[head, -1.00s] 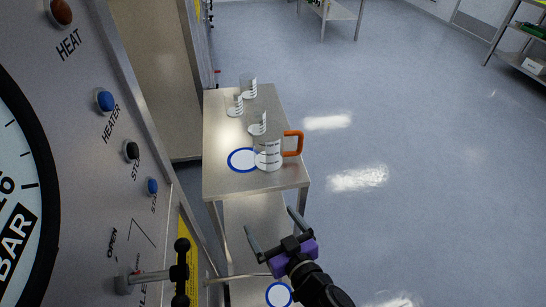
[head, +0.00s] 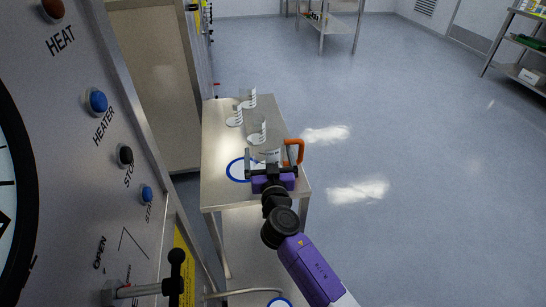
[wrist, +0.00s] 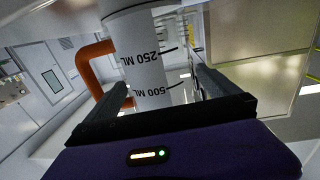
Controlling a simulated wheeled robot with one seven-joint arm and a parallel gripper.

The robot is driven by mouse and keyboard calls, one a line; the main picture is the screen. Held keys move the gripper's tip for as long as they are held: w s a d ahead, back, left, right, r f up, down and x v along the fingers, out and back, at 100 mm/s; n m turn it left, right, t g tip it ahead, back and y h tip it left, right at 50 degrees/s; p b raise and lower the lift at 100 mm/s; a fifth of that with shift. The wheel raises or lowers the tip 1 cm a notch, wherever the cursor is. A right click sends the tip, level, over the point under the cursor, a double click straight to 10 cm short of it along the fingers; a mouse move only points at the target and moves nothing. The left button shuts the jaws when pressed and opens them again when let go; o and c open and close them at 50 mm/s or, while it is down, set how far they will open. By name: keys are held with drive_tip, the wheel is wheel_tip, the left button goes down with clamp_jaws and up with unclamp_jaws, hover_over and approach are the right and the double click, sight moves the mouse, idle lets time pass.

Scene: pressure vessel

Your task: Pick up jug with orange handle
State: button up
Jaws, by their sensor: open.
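The jug with the orange handle (head: 298,148) stands at the near end of the metal table, partly hidden behind my gripper (head: 269,162) in the head view. My gripper is open, with one finger on each side of the jug's body in the wrist view. The handle appears outside the fingers. I cannot tell whether either finger touches the jug.
The metal table (head: 222,188) also holds several smaller clear beakers (head: 256,133) behind the jug. A control panel (head: 75,190) with knobs and a lever fills the left.

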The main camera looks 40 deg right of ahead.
sight(267, 140)
drive_tip(key=shift+x, duration=1.55)
drive_tip(key=c, duration=1.4)
drive_tip(key=shift+o, duration=0.2)
drive_tip(key=shift+r, duration=0.1)
